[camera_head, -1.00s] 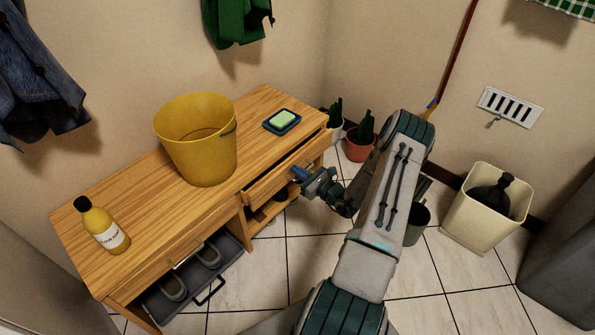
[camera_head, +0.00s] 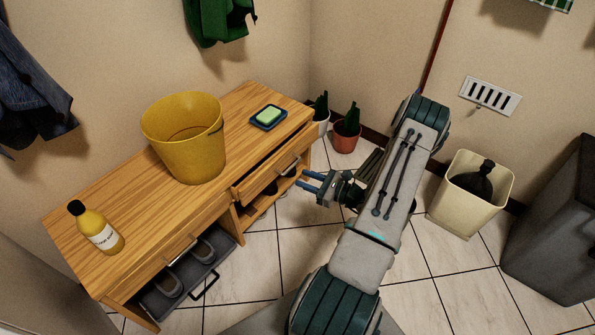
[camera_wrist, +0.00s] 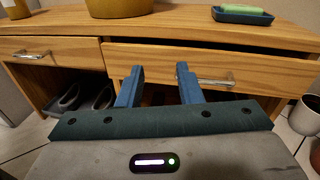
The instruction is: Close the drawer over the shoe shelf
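The wooden bench (camera_head: 120,180) has two drawers side by side. The right drawer (camera_head: 265,176) stands partly open, with a dark gap behind its front; its front (camera_wrist: 270,72) and bar handle (camera_wrist: 214,81) show in the wrist view. The left drawer (camera_wrist: 75,50) looks flush with the bench. Grey shoes (camera_head: 167,285) lie in a dark tray below the left drawer; dark items, hard to make out, are on the shelf under the right one. My gripper (camera_head: 306,181) is open and empty, just in front of the right drawer; its blue fingers (camera_wrist: 159,85) point at the drawer front.
A yellow bucket (camera_head: 188,150), a soap dish (camera_head: 268,117) and a yellow bottle (camera_head: 97,230) stand on the bench top. Potted plants (camera_head: 345,135) are beyond its right end. A cream bin (camera_head: 470,195) stands right of my arm. The tiled floor before the bench is clear.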

